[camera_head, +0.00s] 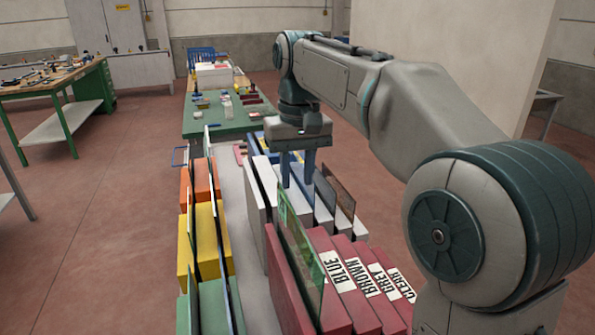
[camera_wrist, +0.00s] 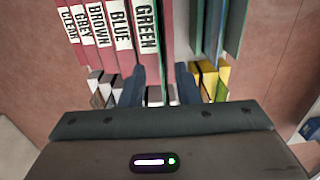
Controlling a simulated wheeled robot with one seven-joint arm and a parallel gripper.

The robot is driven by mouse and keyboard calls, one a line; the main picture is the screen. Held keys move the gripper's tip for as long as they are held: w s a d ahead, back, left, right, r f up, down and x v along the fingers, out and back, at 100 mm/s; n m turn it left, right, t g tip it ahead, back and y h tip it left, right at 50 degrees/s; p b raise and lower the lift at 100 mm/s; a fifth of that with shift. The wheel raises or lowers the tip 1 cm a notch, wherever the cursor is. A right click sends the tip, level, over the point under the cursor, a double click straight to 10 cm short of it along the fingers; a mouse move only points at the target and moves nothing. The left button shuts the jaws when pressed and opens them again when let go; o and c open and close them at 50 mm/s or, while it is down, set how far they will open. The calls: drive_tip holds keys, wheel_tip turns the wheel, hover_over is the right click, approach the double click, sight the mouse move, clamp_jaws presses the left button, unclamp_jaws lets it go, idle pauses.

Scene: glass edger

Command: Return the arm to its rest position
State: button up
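My gripper (camera_head: 297,165) hangs fingers-down from my extended arm, above the rack of coloured blocks. Its two fingers are apart in the head view. The wrist view also shows my gripper (camera_wrist: 160,84) with both fingers spread and a clear gap between them. I see nothing held in it. A green glass pane (camera_head: 300,240) stands upright in the slot by the red blocks, on the near side of the gripper. A brown pane (camera_head: 338,192) and a dark grey pane (camera_head: 322,190) stand to the right of the fingers.
Red blocks (camera_head: 345,290) carry labels including GREEN, BLUE, BROWN, GREY and CLEAR. Yellow blocks (camera_head: 204,240) and orange blocks (camera_head: 200,180) stand on the left with upright panes. A green-topped table (camera_head: 222,122) with small items lies beyond. A workbench (camera_head: 50,82) stands far left; open floor lies between.

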idle(0.3)
drive_tip(key=s+d+f+m+t, duration=0.1)
drive_tip(key=s+d+f, duration=0.5)
drive_tip(key=s+f, duration=0.2)
drive_tip(key=s+d+f+m+t, duration=0.2)
drive_tip(key=s+d+f, duration=0.5)
drive_tip(key=s+f, duration=0.2)
drive_tip(key=shift+s+d+f, duration=0.15)
drive_tip(key=shift+s+f, duration=0.15)
drive_tip(key=shift+s, duration=0.75)
drive_tip(key=shift+c, duration=0.3)
